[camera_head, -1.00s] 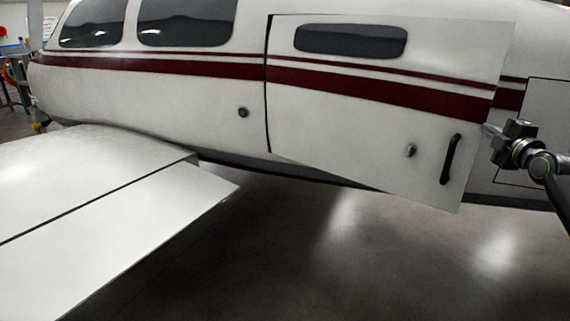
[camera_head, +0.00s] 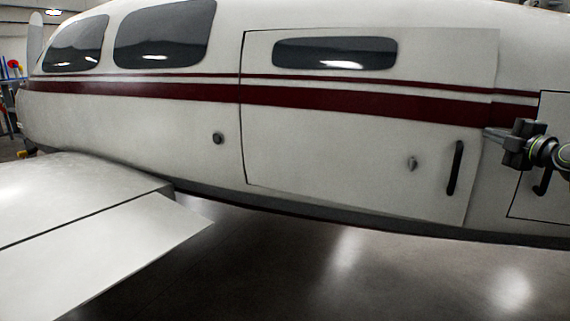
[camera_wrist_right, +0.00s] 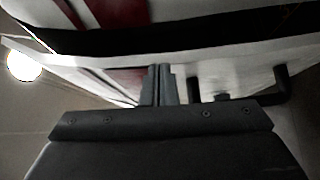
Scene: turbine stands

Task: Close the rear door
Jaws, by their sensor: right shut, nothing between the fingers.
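The rear door (camera_head: 350,150) is a white panel with a dark red stripe, a dark window and a black handle (camera_head: 455,168) near its right edge. Its right edge stands slightly out from the fuselage, so it looks nearly flush but ajar. My right gripper (camera_head: 488,132) is shut and empty, with its fingertips at the door's right edge beside the stripe. In the right wrist view the shut fingers (camera_wrist_right: 161,82) point at the door's inner or outer face near its edge; I cannot tell if they touch. The handle also shows there (camera_wrist_right: 284,88). My left gripper is out of view.
The white airplane wing (camera_head: 90,220) juts out at the lower left. A smaller outlined panel (camera_head: 545,205) with a dark handle lies on the fuselage behind my right arm. The floor (camera_head: 330,280) below the door is clear.

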